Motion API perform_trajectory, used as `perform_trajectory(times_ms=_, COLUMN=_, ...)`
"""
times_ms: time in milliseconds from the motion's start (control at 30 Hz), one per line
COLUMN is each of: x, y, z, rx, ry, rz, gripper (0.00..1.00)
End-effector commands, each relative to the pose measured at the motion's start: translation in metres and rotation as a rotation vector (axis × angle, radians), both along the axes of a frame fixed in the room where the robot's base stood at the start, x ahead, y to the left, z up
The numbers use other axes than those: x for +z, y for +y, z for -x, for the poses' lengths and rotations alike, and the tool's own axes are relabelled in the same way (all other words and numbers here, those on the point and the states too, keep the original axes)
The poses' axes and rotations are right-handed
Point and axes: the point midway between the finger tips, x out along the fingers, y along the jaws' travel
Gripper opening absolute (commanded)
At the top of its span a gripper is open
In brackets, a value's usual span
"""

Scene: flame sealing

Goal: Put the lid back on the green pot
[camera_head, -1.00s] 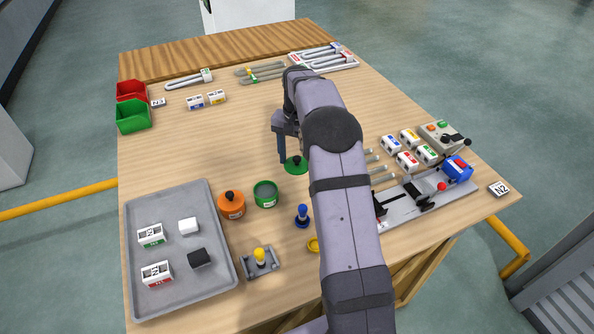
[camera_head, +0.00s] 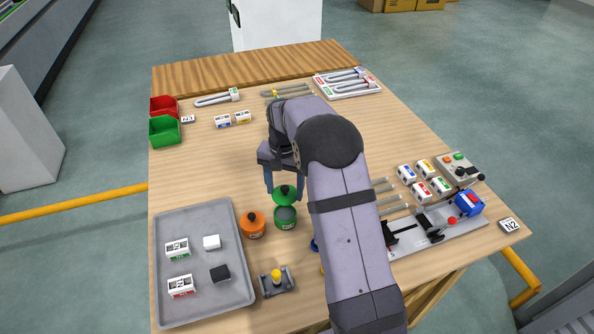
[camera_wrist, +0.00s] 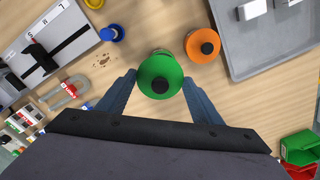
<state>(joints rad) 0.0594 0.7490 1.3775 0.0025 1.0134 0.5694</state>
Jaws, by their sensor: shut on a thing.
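The green lid (camera_head: 287,190) with its black knob is held between my gripper's two fingers (camera_head: 284,184). It looks level and overlaps the far rim of the green pot (camera_head: 286,222) in the head view. The pot stands upright, and its grey inside shows in front of the lid. In the wrist view the lid (camera_wrist: 152,72) sits between the fingertips (camera_wrist: 159,78) and covers much of the pot (camera_wrist: 165,54). Whether the lid touches the pot cannot be told.
The orange pot (camera_head: 250,229), lidded, stands close left of the green pot. A grey tray (camera_head: 200,216) lies further left.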

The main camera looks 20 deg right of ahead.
Motion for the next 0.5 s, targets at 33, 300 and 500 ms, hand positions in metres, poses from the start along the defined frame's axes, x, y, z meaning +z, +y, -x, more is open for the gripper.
perform_trajectory(times_ms=33, x=-0.012, y=0.001, z=0.005, rx=-0.023, ry=0.006, rz=-0.001, gripper=0.39)
perform_trajectory(times_ms=300, x=-0.025, y=0.0, z=-0.009, rx=-0.132, ry=0.0, rz=-0.001, gripper=0.39)
perform_trajectory(times_ms=500, x=-0.025, y=-0.001, z=-0.012, rx=-0.157, ry=-0.002, rz=-0.001, gripper=0.39)
